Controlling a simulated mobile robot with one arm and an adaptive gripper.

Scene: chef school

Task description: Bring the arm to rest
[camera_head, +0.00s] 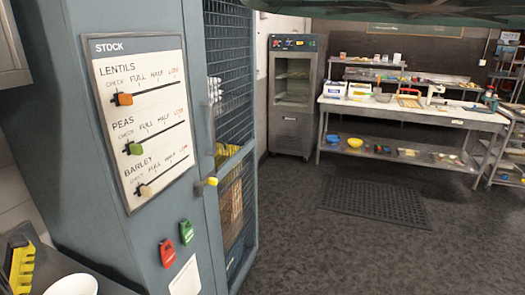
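No part of my gripper shows clearly in the head view, so its opening and any hold cannot be seen. A white stock board (130,45) is on the blue-grey cabinet at the left, with rows for lentils, peas and barley. An orange slider (123,99), a green slider (134,148) and a beige slider (145,190) all sit toward the left of their tracks. A red tag (168,253) and a green tag (186,231) are on the cabinet below.
A mesh cabinet door (230,75) has a yellow-ended handle (208,182). A white bowl (72,285) and a yellow-black object (21,268) are at the lower left. A steel workbench (465,116) and tall unit (293,125) stand behind. The floor (320,250) is clear around a dark mat (375,202).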

